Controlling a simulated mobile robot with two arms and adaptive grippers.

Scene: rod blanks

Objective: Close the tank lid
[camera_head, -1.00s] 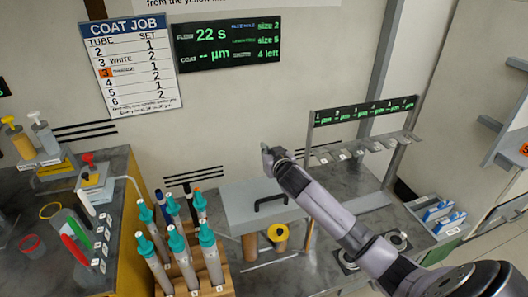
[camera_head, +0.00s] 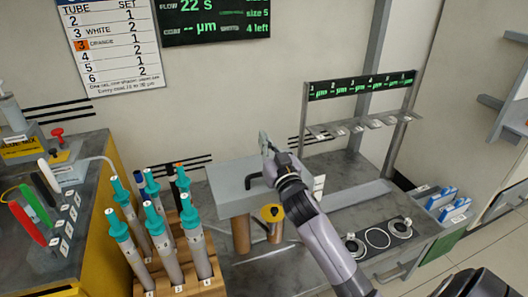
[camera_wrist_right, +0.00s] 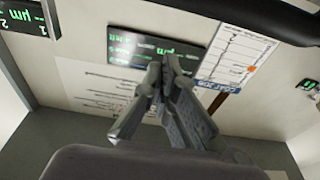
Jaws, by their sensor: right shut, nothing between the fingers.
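I cannot tell whether the slab is fully down. My right gripper (camera_head: 264,140) is at the slab's back right side, fingers pointing up toward the wall, apart from the handle as far as I can see. My right forearm hides the slab's right part. In the right wrist view, the fingertips (camera_wrist_right: 167,62) are together and empty. My left gripper is out of view.
A wooden rack (camera_head: 205,285) of teal-capped tubes stands left of the slab. A gauge stand (camera_head: 360,88) with several hooks is behind right. Round fixtures (camera_head: 399,229) and a blue-item tray (camera_head: 440,204) are right. A yellow-sided cabinet (camera_head: 110,205) stands left.

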